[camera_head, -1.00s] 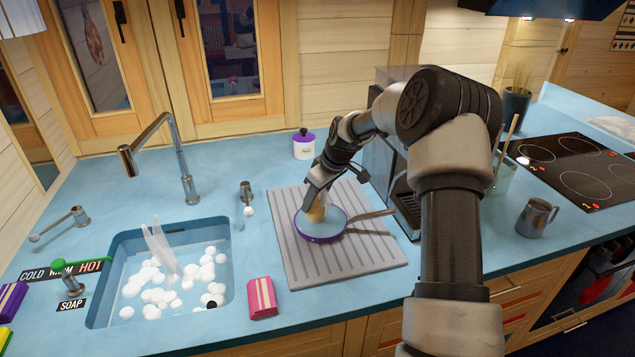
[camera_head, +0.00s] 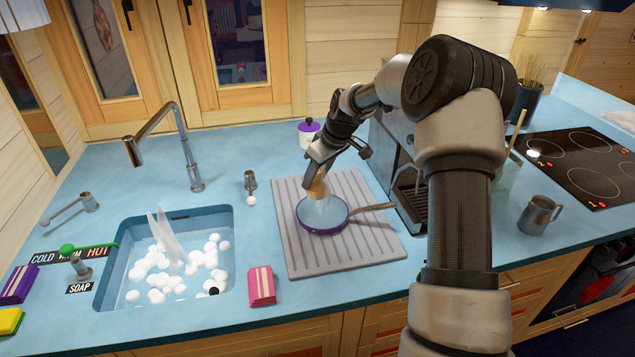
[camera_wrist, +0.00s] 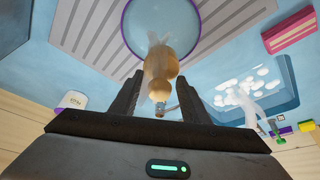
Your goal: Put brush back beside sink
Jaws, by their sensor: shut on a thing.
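The brush (camera_head: 318,189) has a rounded tan wooden handle and pale, translucent bristles pointing down. My gripper (camera_head: 315,178) is shut on its handle and holds it over the purple-rimmed pan (camera_head: 301,222). In the wrist view the brush (camera_wrist: 157,66) stands between my two dark fingers (camera_wrist: 160,82), with the pan (camera_wrist: 126,40) beyond it. I cannot tell whether the bristles touch the pan. The sink (camera_head: 109,274), at the left, holds water, several white foam balls and a running stream.
The pan lies on a grey ridged drainboard (camera_head: 293,258). A pink sponge (camera_head: 262,286) lies between sink and drainboard. A tall faucet (camera_head: 190,160), a small metal fitting (camera_head: 250,180) and a purple-lidded jar (camera_head: 308,133) stand behind. A coffee machine (camera_head: 408,190) is close on the right.

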